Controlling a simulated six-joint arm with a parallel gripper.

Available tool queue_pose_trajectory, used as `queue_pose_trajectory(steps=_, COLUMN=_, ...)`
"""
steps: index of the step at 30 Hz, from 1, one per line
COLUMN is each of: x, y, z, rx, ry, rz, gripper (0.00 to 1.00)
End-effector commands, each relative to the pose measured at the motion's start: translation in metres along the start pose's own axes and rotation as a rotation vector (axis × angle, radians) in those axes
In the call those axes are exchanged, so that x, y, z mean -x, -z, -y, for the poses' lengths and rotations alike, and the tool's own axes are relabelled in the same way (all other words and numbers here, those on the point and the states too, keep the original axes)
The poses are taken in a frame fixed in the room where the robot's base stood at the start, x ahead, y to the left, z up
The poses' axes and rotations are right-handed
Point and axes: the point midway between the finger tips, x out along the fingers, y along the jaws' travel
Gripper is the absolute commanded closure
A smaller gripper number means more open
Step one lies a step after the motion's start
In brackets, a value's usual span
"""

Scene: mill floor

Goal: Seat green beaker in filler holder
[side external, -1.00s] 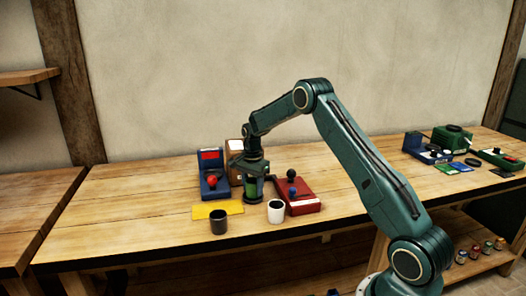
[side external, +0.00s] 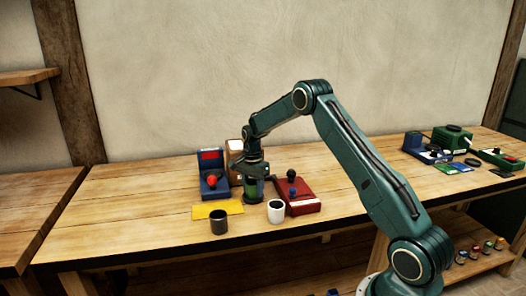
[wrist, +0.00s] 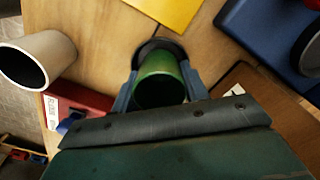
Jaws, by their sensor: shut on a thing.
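The green beaker (side external: 252,188) stands upright between the fingers of my gripper (side external: 253,178), which is shut on it. In the wrist view the open mouth of the beaker (wrist: 160,88) shows between the two fingertips (wrist: 160,82). A dark round holder (side external: 252,202) sits around or directly under the beaker's lower end, and its dark rim (wrist: 158,43) shows beyond the beaker in the wrist view. I take it to be the filler holder. I cannot tell how deep the beaker sits in it.
A white cup (side external: 276,211) and a black cup (side external: 218,222) stand in front. A yellow sheet (side external: 217,210) lies left. A blue device (side external: 212,181) with a red knob and a brown box (side external: 235,158) stand behind left. A red device (side external: 299,200) is close right. The bench's left end is clear.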

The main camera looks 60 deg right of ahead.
Motion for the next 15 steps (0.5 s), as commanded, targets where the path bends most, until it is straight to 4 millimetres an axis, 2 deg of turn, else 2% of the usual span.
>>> queue_pose_trajectory(steps=10, x=-0.0049, y=0.0001, z=0.0002, rx=0.0, ry=0.001, rz=0.0, gripper=0.81)
queue_pose_trajectory(steps=11, x=-0.0051, y=0.0001, z=0.0002, rx=0.0, ry=0.001, rz=0.0, gripper=0.54)
queue_pose_trajectory(steps=12, x=-0.0049, y=0.0001, z=0.0002, rx=0.0, ry=0.001, rz=0.0, gripper=0.46)
queue_pose_trajectory(steps=15, x=-0.005, y=0.0, z=0.0002, rx=0.0, ry=0.001, rz=0.0, gripper=0.46)
